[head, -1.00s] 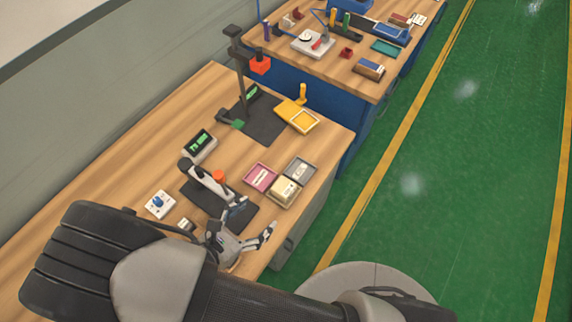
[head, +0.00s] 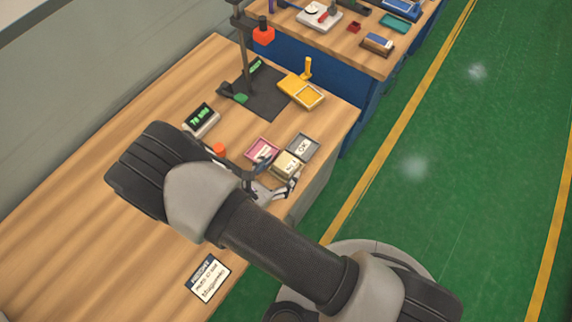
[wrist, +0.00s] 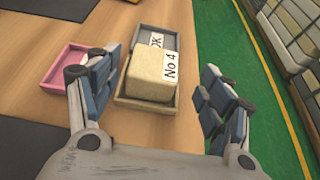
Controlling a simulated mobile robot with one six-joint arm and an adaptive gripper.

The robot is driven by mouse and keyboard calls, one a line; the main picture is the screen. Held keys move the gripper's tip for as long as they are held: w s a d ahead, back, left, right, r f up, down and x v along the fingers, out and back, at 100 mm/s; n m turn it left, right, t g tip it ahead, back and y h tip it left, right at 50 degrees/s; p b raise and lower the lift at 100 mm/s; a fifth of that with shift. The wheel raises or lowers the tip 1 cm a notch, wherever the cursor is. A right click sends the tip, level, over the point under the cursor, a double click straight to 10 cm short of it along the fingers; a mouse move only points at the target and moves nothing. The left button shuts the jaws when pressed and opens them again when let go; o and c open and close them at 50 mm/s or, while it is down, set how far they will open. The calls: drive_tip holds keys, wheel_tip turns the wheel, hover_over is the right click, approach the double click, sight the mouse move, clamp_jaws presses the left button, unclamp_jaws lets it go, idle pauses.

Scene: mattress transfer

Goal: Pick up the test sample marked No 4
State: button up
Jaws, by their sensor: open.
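The test sample marked No 4 (wrist: 152,76) is a beige foam block with a white label. It sits in a beige tray (wrist: 146,103) near the table's right edge. In the head view the sample (head: 288,164) is partly hidden by my gripper (head: 271,180). In the wrist view my gripper (wrist: 160,108) is open and empty, with one finger left of the sample and the other right of it. The fingers appear apart from the block, and its near end faces my palm.
A pink tray (head: 262,150) lies to the left and a grey tray marked OK (head: 303,147) behind. A black stand with a red head (head: 263,36), a yellow holder (head: 301,90) and a display box (head: 201,120) stand farther back. Green floor lies to the right.

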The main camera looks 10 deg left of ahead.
sight(286, 163)
drive_tip(key=x, duration=0.3)
drive_tip(key=b+x, duration=0.1)
drive_tip(key=shift+w+a+f, duration=0.15)
drive_tip(key=shift+w, duration=0.35)
drive_tip(key=shift+c, duration=0.5)
drive_tip(key=c, duration=1)
